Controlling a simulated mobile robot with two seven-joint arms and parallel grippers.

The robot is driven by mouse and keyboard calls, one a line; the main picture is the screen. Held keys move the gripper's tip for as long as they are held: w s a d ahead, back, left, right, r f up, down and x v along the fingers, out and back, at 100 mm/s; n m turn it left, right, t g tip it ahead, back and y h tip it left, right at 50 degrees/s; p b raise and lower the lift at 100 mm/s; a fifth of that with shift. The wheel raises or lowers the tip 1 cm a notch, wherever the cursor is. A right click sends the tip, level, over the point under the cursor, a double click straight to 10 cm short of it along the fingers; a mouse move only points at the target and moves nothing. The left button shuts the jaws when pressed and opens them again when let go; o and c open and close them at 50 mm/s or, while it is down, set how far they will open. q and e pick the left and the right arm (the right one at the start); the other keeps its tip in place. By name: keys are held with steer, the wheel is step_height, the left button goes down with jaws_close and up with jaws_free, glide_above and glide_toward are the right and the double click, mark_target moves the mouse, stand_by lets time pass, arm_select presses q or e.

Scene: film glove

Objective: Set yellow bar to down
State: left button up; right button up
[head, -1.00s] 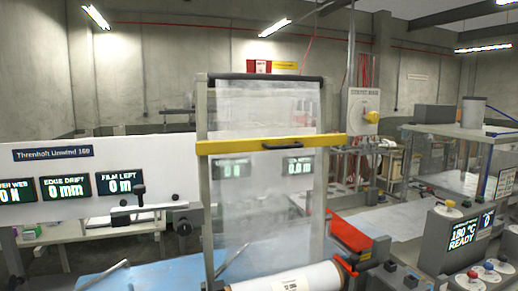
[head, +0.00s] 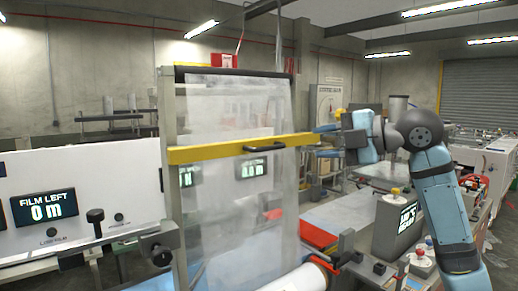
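The yellow bar (head: 210,153) lies across the upright frame, in front of the translucent film sheet (head: 235,215). It sits about a third of the way down the film and carries a black handle (head: 264,147) near its middle. My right gripper (head: 322,128) comes in from the right and points left. Its fingertips are close to the bar's right end, and I cannot tell whether they touch it. The handle is clear of the fingers. The fingers are too small and edge-on to show whether they are open or shut. My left gripper is out of view.
A white film roll (head: 300,278) lies at the foot of the frame, with a red plate (head: 318,235) beside it. A white panel with a display (head: 44,207) and black knobs stands at left. A control box (head: 397,225) stands near my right arm.

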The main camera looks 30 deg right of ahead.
mark_target(270, 148)
steer(key=p+x, duration=0.3)
steer(key=x, duration=0.9)
steer(key=shift+w+a+f+p, duration=0.2)
steer(key=shift+w+p, duration=0.1)
steer(key=shift+w, duration=0.15)
jaws_close()
